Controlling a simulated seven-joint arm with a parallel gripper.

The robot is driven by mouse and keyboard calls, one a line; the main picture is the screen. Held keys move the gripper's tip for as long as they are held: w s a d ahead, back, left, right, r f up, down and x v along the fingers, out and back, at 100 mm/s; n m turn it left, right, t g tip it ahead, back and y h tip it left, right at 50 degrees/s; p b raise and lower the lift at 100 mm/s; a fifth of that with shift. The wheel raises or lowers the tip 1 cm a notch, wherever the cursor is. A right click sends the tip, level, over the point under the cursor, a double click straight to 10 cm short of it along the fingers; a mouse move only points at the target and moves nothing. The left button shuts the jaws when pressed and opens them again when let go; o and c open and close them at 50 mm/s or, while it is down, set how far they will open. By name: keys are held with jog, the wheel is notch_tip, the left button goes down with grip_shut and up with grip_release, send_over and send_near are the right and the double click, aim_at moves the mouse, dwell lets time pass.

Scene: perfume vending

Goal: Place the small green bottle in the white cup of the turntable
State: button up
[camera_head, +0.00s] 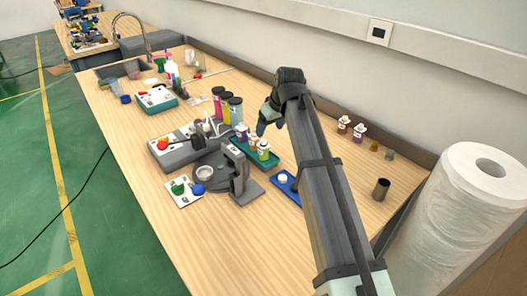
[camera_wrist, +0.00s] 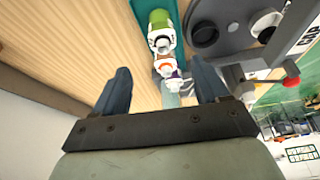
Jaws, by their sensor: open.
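The small green bottle (camera_head: 263,152) with a white cap stands at the near end of a row of small bottles in a green tray (camera_head: 272,163). In the wrist view the green bottle (camera_wrist: 160,20) is at the top, beyond the orange-marked and purple bottles. The dark grey turntable (camera_head: 218,166) is left of the tray, with a white cup (camera_head: 205,173) on it. A pale round cup (camera_wrist: 266,22) shows at upper right in the wrist view. My gripper (camera_head: 266,122) is open and empty, near the tray's far end; its fingers (camera_wrist: 161,88) are apart, with the purple bottle seen between them.
A grey control box with a red button (camera_head: 162,145) adjoins the turntable. Tall coloured cylinders (camera_head: 227,106) stand behind the tray. A blue tray (camera_head: 290,191) lies at its near right, and a card with green and blue balls (camera_head: 185,196) lies left. The front-left wood is clear.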

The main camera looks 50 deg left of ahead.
aim_at(263, 140)
jog(key=shift+s+x, duration=0.15)
jog(key=shift+x, duration=2.35)
jog(key=shift+s+x, duration=0.1)
jog(key=shift+x, duration=2.4)
jog(key=shift+a+r, duration=0.1)
jog(key=shift+c, duration=0.3)
jog(key=c, duration=1.1)
jog(key=shift+r, duration=0.15)
